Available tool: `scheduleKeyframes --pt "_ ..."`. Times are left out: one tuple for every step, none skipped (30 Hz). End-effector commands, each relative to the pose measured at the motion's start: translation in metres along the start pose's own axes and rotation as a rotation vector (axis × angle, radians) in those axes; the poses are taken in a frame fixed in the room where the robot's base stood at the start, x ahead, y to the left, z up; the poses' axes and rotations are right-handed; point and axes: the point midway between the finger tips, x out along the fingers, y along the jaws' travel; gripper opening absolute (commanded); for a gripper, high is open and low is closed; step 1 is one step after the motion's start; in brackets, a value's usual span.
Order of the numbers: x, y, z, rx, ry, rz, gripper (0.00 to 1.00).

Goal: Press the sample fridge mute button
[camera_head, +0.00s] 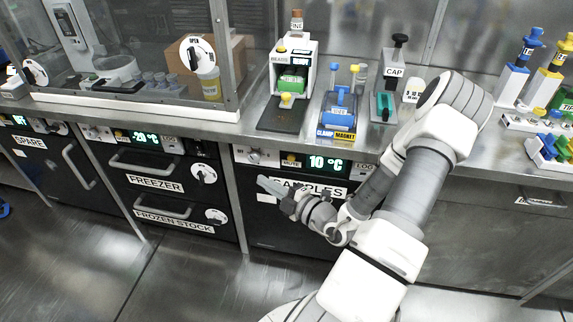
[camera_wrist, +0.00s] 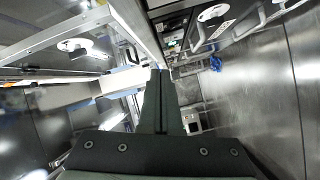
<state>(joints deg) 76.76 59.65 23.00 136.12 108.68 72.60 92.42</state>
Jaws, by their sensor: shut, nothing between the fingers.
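The sample fridge (camera_head: 318,218) is the dark unit under the bench, labelled SAMPLES, in the head view. My gripper (camera_head: 264,183) is shut and empty. Its fingers point left, below the knob and to the lower left of the MUTE panel. It appears apart from the button, though depth is hard to judge. In the wrist view the closed fingers (camera_wrist: 159,75) fill the middle, and I cannot make out the mute button.
The freezer (camera_head: 157,165) and frozen stock drawers, with handles and knobs, stand left of the fridge. The benchtop above holds a bead device (camera_head: 290,80), a blue clamp-magnet rack (camera_head: 338,115) and a CAP stand (camera_head: 395,75). The floor in front is clear.

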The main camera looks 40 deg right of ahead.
Motion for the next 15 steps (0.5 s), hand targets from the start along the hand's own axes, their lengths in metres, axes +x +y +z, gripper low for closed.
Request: scheduleKeyframes --pt "-0.007 -0.014 0.022 0.101 -0.074 0.03 0.0" --pt "-0.011 -0.018 0.031 0.151 -0.111 0.045 0.0" --pt "-0.015 -0.023 0.042 0.208 -0.152 0.063 0.0" --pt "-0.018 -0.026 0.049 0.246 -0.178 0.075 0.0" --pt "-0.021 -0.028 0.054 0.277 -0.2 0.086 0.0" --pt "-0.023 -0.031 0.06 0.31 -0.223 0.098 0.0" --pt "-0.025 -0.033 0.064 0.33 -0.237 0.105 0.0" --pt "-0.026 -0.034 0.066 0.344 -0.246 0.11 0.0" --pt "-0.027 -0.035 0.068 0.357 -0.255 0.115 0.0" --pt "-0.028 -0.035 0.069 0.364 -0.26 0.117 0.0" --pt "-0.028 -0.035 0.07 0.367 -0.262 0.118 0.0" --pt "-0.028 -0.035 0.07 0.368 -0.263 0.119 0.0" --pt "-0.028 -0.035 0.07 0.368 -0.263 0.118 0.0" --pt "-0.028 -0.035 0.07 0.367 -0.262 0.118 0.0" --pt "-0.028 -0.035 0.07 0.366 -0.262 0.118 0.0"
